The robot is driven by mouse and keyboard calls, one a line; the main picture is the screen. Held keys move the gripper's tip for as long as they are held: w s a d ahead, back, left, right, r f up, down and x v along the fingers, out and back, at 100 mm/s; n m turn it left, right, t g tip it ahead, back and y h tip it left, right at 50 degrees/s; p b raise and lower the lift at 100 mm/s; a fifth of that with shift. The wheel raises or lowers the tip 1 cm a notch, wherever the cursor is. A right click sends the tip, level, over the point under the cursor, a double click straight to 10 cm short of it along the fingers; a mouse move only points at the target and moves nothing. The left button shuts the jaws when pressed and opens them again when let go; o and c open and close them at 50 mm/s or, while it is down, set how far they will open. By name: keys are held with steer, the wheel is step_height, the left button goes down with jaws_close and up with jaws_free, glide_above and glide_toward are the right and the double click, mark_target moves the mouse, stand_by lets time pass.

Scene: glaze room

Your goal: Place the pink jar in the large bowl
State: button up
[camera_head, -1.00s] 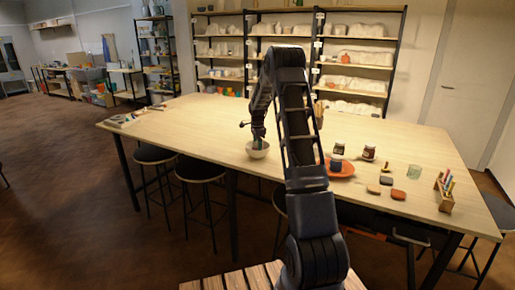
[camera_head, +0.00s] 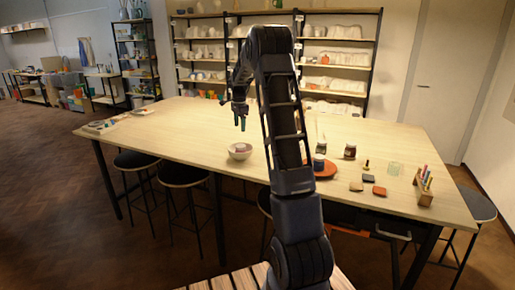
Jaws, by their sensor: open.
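My gripper (camera_head: 240,124) is open and empty, pointing down above the bowl and apart from the jar.
Dark jars, small blocks, a clear glass (camera_head: 394,168) and a pen holder (camera_head: 425,188) stand further right. The table's (camera_head: 180,130) left half is mostly clear. Stools line its front.

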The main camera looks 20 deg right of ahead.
steer(key=s+a+r+n+t, duration=0.1)
steer(key=s+a+r+n, duration=0.2)
steer(key=s, duration=0.5)
steer(key=s+r+n, duration=0.2)
steer(key=s+r, duration=0.4)
steer(key=s, duration=0.3)
steer(key=s+a+r+n+t, duration=0.1)
steer(key=s+a+r+n, duration=0.2)
steer(key=s, duration=0.5)
steer(key=s+a+f+n+t, duration=0.1)
steer(key=s+n, duration=0.3)
steer(key=s, duration=0.9)
steer(key=s+f+n+t, duration=0.1)
steer(key=s+n, duration=0.3)
steer(key=s, duration=0.9)
steer(key=shift+a+f+n, duration=0.3)
steer(key=shift+a+f, duration=0.05)
steer(key=shift+f, duration=0.4)
